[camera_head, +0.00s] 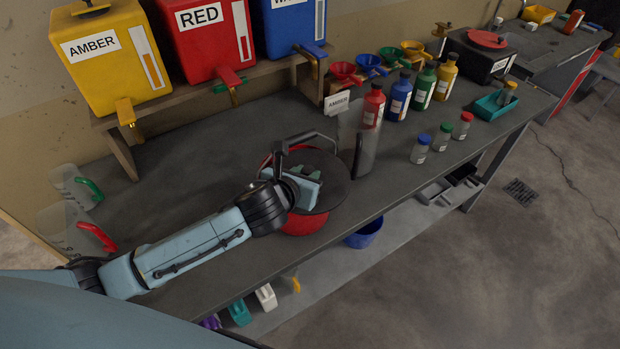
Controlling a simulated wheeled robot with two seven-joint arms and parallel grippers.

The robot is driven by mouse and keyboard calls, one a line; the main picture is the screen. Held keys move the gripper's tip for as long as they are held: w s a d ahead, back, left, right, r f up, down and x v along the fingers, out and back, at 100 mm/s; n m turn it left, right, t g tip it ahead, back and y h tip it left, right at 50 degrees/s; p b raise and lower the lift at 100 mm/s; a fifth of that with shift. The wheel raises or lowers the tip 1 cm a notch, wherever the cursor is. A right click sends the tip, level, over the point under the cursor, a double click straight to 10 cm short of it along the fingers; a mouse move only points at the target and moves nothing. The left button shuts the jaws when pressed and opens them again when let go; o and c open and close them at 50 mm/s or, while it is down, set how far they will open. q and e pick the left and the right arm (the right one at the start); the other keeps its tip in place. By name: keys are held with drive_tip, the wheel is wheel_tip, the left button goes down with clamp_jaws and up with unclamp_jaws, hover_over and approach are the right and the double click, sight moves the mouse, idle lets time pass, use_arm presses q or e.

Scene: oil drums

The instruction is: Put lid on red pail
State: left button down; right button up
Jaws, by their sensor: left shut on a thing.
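The red pail (305,224) stands on the grey workbench; its red side shows below and a bit of red rim shows at the upper left. A dark round lid (335,182) is over the pail, set off toward the right, so much of the pail's opening is hidden. My left gripper (307,184) is over the lid, shut on it. Whether the lid touches the rim I cannot tell. A dark curved handle (310,134) rises behind the lid. My right gripper is not in view.
Red, blue, green and yellow bottles (398,96) stand farther right. Labelled drums (206,38) sit on a shelf behind. The bench's left part is mostly clear.

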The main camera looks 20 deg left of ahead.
sight(297, 162)
use_arm(q)
drive_tip(key=shift+w+a+f, duration=0.1)
drive_tip(key=shift+w+a, duration=1.3)
drive_tip(key=shift+a, duration=0.25)
drive_tip(key=shift+a+f, duration=0.2)
drive_tip(key=shift+f, duration=0.2)
drive_tip(key=shift+w+a+f, duration=0.15)
drive_tip(key=shift+f, duration=0.1)
idle(1.0)
drive_tip(key=c, duration=1.1)
unclamp_jaws()
drive_tip(key=v, duration=1.3)
drive_tip(key=shift+r+b, duration=0.15)
drive_tip(key=shift+b, duration=0.3)
